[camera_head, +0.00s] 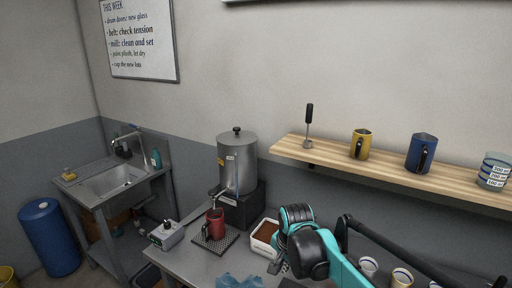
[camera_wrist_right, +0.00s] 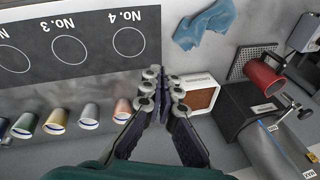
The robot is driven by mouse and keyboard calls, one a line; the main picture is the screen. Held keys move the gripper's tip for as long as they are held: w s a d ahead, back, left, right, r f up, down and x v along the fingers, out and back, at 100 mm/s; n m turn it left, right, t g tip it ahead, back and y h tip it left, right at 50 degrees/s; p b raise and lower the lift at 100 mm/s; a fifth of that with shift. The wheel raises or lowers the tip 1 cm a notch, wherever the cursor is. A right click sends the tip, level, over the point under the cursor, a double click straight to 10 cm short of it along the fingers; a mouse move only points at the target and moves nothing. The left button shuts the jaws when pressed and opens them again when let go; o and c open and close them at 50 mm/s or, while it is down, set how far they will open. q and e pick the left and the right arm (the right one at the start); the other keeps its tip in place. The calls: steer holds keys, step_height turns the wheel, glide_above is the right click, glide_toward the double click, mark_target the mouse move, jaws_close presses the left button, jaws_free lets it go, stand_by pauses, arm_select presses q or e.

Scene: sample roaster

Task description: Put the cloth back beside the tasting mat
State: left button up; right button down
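The blue cloth (camera_wrist_right: 203,24) lies crumpled on the bench at the top of the right wrist view. It also shows at the bottom edge of the head view (camera_head: 238,281). The dark tasting mat (camera_wrist_right: 88,45), with white circles marked No.3 and No.4, lies to the left of the cloth in the wrist view, with bare bench between them. My right gripper (camera_wrist_right: 164,78) is above the bench, apart from the cloth. Its fingertips are close together with nothing seen between them. My left gripper is in neither view.
A white container of brown grounds (camera_wrist_right: 201,95) stands close to the right gripper. A red mug (camera_head: 215,224) sits on a perforated tray by the steel urn (camera_head: 238,165). Several cups (camera_wrist_right: 89,113) line the mat's near side. A shelf (camera_head: 390,172) runs above the bench.

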steer(key=s+d+f+n+t, duration=0.1)
steer(key=s+d+n, duration=0.2)
steer(key=s, duration=0.3)
steer(key=s+d+f+n+t+b, duration=0.1)
steer(key=s+d+n, duration=0.2)
steer(key=s, duration=0.4)
steer(key=s+d+f+n+t, duration=0.1)
steer(key=s+d+n+t, duration=0.1)
steer(key=s, duration=0.5)
steer(key=shift+s+d+f+n+h, duration=0.15)
steer(key=shift+d+f+n+h, duration=0.3)
steer(key=shift+d, duration=0.65)
steer(key=shift+r, duration=0.1)
